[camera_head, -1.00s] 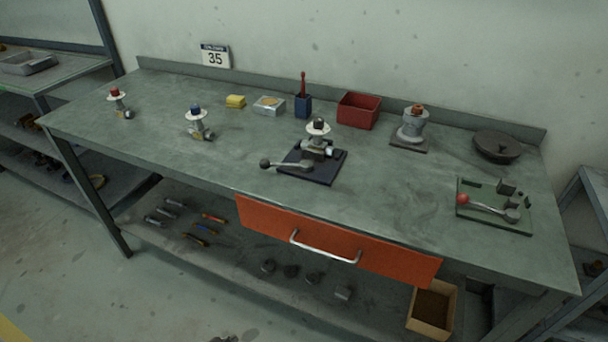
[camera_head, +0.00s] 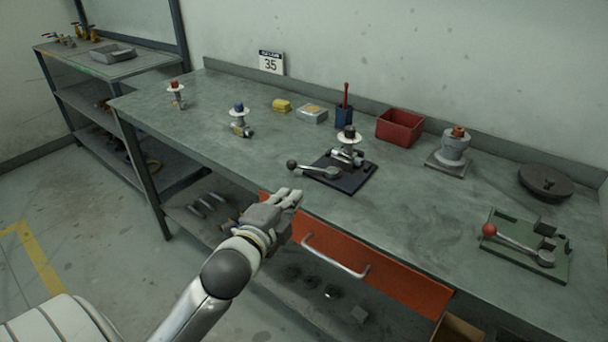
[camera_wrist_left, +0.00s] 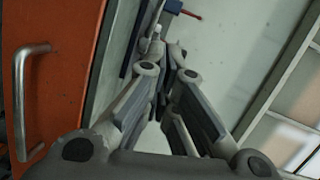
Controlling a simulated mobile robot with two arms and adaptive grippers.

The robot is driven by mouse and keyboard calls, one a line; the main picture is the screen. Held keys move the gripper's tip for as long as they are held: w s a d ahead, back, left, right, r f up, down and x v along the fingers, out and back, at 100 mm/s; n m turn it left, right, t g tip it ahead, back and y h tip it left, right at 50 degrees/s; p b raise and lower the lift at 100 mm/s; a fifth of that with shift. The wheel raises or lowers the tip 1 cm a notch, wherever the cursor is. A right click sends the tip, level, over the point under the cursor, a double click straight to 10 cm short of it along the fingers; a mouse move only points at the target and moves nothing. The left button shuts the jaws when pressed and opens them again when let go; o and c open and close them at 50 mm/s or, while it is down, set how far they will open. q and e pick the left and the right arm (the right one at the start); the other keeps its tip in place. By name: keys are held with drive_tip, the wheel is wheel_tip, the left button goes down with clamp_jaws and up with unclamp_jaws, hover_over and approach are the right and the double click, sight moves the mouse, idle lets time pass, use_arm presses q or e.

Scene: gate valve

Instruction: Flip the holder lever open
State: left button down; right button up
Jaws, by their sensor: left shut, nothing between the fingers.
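A dark holder plate (camera_head: 352,182) lies near the front middle of the bench. It carries a lever (camera_head: 317,171) with a black ball knob at its left end, lying low across the plate. A valve with a white handwheel (camera_head: 348,138) sits at the back of this holder. A second, green fixture (camera_head: 500,258) at the right has a red-knobbed lever (camera_head: 508,240). My left gripper (camera_head: 295,197) is shut and empty, in front of the bench edge, below and nearer than the black knob. Its fingers also show in the left wrist view (camera_wrist_left: 172,50). My right gripper is out of view.
An orange drawer (camera_head: 385,270) with a metal handle (camera_head: 335,257) is beside my left gripper, under the benchtop. A red bin (camera_head: 400,128), a grey pedestal piece (camera_head: 452,152) and a dark round lid (camera_head: 546,182) stand behind. The bench left of the holder is mostly clear.

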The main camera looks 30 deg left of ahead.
use_arm(q)
approach(312, 168)
drive_tip(key=shift+w+d+r, duration=0.15)
drive_tip(key=shift+w+r, duration=0.05)
drive_tip(key=shift+w, duration=0.3)
drive_tip(key=shift+w+d+r, duration=0.15)
drive_tip(key=shift+w, duration=0.35)
drive_tip(key=shift+w+a+f, duration=0.15)
drive_tip(key=shift+w+a, duration=0.4)
drive_tip(key=shift+a, duration=0.05)
drive_tip(key=shift+w+a+f, duration=0.2)
drive_tip(key=shift+w+a, duration=0.4)
drive_tip(key=shift+a, duration=0.05)
drive_tip(key=shift+w+a+f, duration=0.15)
drive_tip(key=shift+w+a, duration=0.1)
drive_tip(key=shift+a, duration=0.2)
drive_tip(key=shift+p, duration=0.35)
